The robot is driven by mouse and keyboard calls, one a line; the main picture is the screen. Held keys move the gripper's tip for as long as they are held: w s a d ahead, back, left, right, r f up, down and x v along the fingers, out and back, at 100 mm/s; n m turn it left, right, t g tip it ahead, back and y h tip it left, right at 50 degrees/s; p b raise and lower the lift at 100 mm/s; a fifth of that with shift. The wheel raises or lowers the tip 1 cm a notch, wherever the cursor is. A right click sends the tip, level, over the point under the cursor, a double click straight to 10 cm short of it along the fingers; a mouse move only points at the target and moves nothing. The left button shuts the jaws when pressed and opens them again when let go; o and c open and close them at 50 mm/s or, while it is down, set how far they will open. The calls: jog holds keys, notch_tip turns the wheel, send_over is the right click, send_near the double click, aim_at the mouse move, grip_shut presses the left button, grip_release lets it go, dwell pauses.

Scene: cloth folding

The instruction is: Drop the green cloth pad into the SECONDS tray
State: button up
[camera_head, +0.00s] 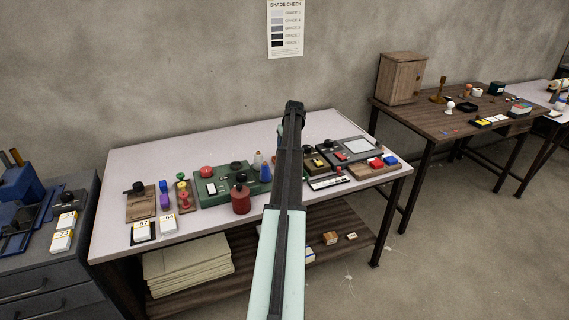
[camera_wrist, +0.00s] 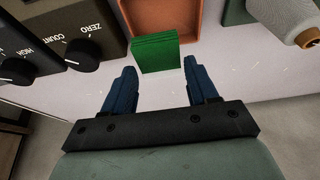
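The green cloth pad (camera_wrist: 155,56) shows in the wrist view as a small folded block with layered edges. It is ahead of my gripper (camera_wrist: 160,63), roughly between the two dark blue fingertips. My gripper is open, with the fingers spread wider than the pad. The pad overlaps the front part of an orange-brown tray (camera_wrist: 189,32) in the picture; I cannot tell whether it rests in it, on its edge or in front of it. No SECONDS label is readable. In the head view my arm hides this area, and the pad and fingertips are not visible.
A pale spool (camera_wrist: 290,18) is at right. The light worktable (camera_head: 125,185) also holds a red-brown jar (camera_head: 241,199) and a green panel (camera_head: 215,201); its front edge is near my gripper.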

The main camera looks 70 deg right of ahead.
jog(key=o, duration=0.4)
jog(key=v, duration=1.4)
jog(key=shift+f, duration=0.15)
